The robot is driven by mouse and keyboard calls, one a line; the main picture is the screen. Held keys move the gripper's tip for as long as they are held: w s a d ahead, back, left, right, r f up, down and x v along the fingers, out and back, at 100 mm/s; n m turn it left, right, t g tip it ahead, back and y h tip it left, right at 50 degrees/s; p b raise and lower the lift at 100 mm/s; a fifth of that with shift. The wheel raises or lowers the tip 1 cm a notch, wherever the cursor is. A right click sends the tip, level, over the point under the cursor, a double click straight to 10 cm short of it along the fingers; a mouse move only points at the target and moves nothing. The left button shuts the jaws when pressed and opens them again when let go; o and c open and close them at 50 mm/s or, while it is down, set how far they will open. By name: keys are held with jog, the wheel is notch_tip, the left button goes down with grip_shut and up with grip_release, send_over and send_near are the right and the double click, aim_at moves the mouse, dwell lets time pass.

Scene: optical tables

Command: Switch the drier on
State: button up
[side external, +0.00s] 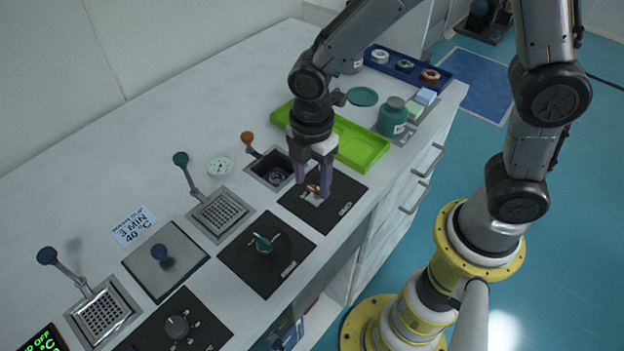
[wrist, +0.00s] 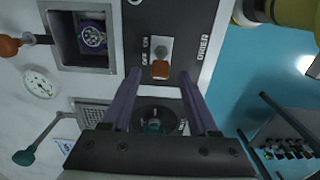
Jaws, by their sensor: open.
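The drier panel is a black plate (side external: 345,189) near the bench's front edge. In the wrist view it reads DRIER (wrist: 203,46), with a metal switch plate (wrist: 159,48) marked OFF and ON. An orange-brown switch lever (wrist: 161,69) sits at the plate's lower end in that view, on the OFF side. My gripper (side external: 313,192) points down over the panel, fingers open. In the wrist view the fingertips (wrist: 160,75) lie left and right of the lever, with gaps. Contact cannot be told. In the side view the fingers partly hide the lever (side external: 314,190).
A recessed well (side external: 268,172) with an orange-knobbed lever (side external: 247,138) is beside the panel. A black panel with a green knob (side external: 263,243) lies in front-left. A green tray (side external: 365,148) and teal jar (side external: 392,117) stand behind. The bench's left-back surface is clear.

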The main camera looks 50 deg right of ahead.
jog(key=shift+f, duration=0.4)
jog(key=shift+c, duration=0.2)
grip_shut()
jog(key=shift+d, duration=0.1)
jog(key=d+y, duration=0.1)
jog(key=y, duration=0.1)
jog(key=d+y, duration=0.1)
jog(key=y, duration=0.2)
jog(key=shift+d+r, duration=0.2)
jog(key=y, duration=0.1)
jog(key=d+y, duration=0.1)
jog(key=y, duration=0.1)
jog(key=shift+w+d+f, duration=0.1)
jog(key=shift+d+f, duration=0.15)
jog(key=shift+d+f+y, duration=0.2)
jog(key=shift+d+y, duration=0.15)
jog(key=shift+y, duration=0.65)
jog(key=shift+d+f+y, duration=0.2)
jog(key=shift+d+y, duration=0.1)
jog(key=shift+y, duration=0.7)
